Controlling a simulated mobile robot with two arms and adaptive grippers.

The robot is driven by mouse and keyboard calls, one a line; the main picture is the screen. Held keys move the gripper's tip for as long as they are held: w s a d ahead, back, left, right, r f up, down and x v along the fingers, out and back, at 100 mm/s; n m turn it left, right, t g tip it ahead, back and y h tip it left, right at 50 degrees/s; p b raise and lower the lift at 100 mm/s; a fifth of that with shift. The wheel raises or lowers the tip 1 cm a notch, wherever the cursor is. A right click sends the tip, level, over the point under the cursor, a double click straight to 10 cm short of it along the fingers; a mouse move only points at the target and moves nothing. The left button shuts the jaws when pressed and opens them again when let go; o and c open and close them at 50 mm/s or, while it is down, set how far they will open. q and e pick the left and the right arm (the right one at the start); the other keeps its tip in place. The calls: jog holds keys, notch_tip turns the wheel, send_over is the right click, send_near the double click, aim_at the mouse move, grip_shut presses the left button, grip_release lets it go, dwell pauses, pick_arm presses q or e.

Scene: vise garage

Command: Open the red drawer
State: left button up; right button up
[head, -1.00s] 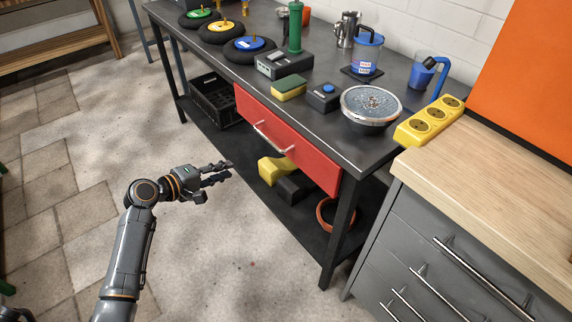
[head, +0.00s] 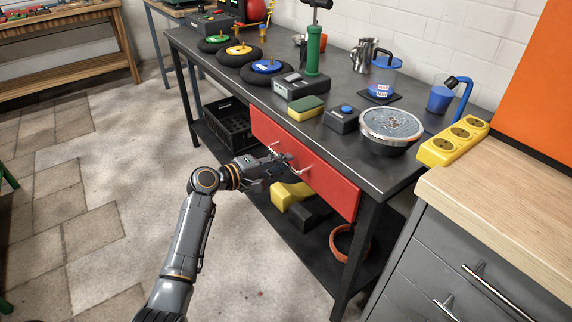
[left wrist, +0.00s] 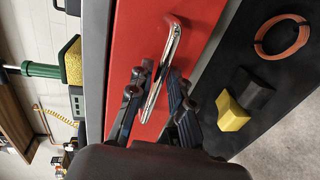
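The red drawer (head: 333,187) is under the front edge of the dark workbench, and its front looks flush, so it appears shut. The drawer also fills the middle of the left wrist view (left wrist: 133,38). Its silver bar handle (left wrist: 165,62) runs between the two dark fingers of my left gripper (left wrist: 158,76). The fingers stand apart, one on each side of the bar; I see no firm contact. In the head view my left gripper (head: 282,162) is at the handle (head: 304,169), covering its middle. My right gripper is in neither view.
A black crate (head: 227,124), yellow and black blocks and a terracotta ring (head: 334,243) are on the lower shelf. A grey cabinet (head: 437,264) stands at the right. Tools and a sponge (head: 306,107) sit on the bench top. The floor in front is clear.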

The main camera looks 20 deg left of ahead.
pick_arm(q)
jog(key=shift+x, duration=0.8)
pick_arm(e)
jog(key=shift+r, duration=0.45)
pick_arm(q)
grip_shut()
